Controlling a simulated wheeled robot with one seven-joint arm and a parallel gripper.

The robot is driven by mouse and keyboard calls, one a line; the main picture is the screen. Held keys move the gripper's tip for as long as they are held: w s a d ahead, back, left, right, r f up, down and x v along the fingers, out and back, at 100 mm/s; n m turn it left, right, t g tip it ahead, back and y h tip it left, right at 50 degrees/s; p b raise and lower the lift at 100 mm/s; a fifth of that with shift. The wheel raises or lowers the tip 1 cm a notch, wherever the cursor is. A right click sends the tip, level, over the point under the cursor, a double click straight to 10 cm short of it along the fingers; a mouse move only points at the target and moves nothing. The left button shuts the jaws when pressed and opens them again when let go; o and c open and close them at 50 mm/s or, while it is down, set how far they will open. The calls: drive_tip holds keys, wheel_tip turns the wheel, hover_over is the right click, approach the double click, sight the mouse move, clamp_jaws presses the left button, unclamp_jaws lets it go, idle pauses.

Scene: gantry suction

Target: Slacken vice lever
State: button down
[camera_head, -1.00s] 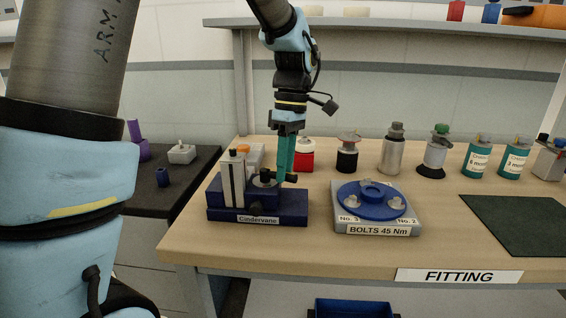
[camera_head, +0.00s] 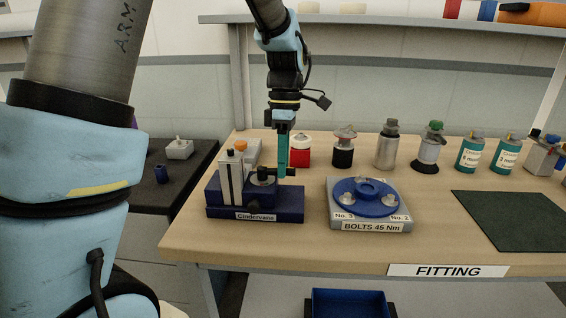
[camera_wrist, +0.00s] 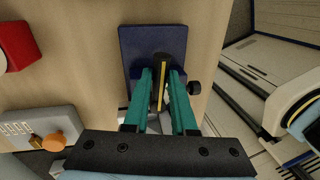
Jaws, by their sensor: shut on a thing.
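The vice (camera_head: 255,214) labelled "Cindervane" is a dark blue block with grey upright jaws, standing at the left front of the bench. My gripper (camera_head: 282,172) points down at the right side of the vice, its teal fingers beside a black round part. In the wrist view the vice base (camera_wrist: 133,45) lies under the fingers. There my gripper (camera_wrist: 160,82) is shut on the lever (camera_wrist: 161,64), a dark narrow bar with a yellow stripe, held between both fingers. The fingers and palm hide part of the lever and vice.
Right of the vice, a grey bolt tray (camera_head: 370,226) with a blue disc stands close by. Several jars and canisters line the back of the bench (camera_head: 290,240). A dark green mat (camera_head: 515,220) lies at right. A blue bin (camera_head: 350,303) is below.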

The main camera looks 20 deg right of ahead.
drive_tip(key=c, duration=0.7)
unclamp_jaws()
drive_tip(key=shift+c, duration=0.2)
wheel_tip(320, 180, up, 11)
drive_tip(key=w+d, duration=0.1)
drive_tip(key=w, duration=0.1)
drive_tip(key=shift+f+b, duration=0.15)
drive_tip(key=shift+b, duration=0.3)
drive_tip(key=shift+s, duration=0.15)
